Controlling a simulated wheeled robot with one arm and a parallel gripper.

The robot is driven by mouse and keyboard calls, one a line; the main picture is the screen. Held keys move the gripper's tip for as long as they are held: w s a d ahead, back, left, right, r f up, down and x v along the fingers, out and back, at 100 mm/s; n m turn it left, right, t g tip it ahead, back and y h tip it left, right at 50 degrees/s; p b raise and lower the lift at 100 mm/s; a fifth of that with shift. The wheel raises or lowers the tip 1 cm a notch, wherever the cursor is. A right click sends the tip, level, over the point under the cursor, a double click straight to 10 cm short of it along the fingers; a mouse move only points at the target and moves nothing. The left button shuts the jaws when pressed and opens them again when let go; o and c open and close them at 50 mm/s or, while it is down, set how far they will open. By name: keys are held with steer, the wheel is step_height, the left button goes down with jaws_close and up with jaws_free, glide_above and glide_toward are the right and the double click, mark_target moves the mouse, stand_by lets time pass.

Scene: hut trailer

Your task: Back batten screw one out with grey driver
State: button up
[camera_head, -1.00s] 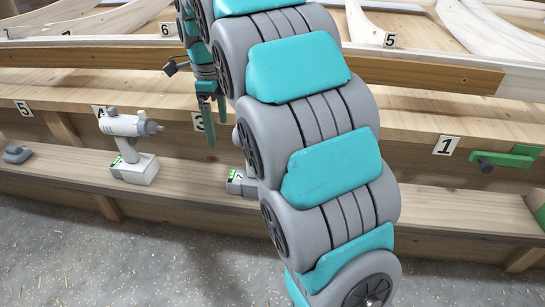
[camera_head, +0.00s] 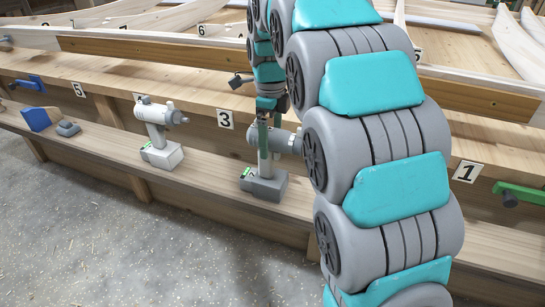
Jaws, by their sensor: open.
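A grey driver (camera_head: 266,182) stands upright on the low wooden shelf in the middle, its chuck pointing right and partly hidden by my arm. My gripper (camera_head: 264,136) is open and points down at the top of this driver's handle. One green finger shows in front of the handle; the other is mostly hidden, and I cannot tell whether they touch it. A paler driver (camera_head: 159,132) stands upright on the shelf to the left. A brown batten (camera_head: 150,51) runs along the bench behind my arm. A small dark dot, perhaps a screw, shows on its right part.
Number labels such as 3 (camera_head: 225,119) and 1 (camera_head: 466,172) mark the bench front. A blue brush-like tool (camera_head: 40,118) and a small grey block (camera_head: 68,129) lie at left. A green clamp-like tool (camera_head: 520,193) is at right. Shelf between the drivers is clear.

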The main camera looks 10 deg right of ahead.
mark_target(271, 153)
step_height(271, 153, down, 5)
steer(key=shift+w+p, duration=0.1)
steer(key=shift+p, duration=0.25)
jaws_close()
stand_by(0.8)
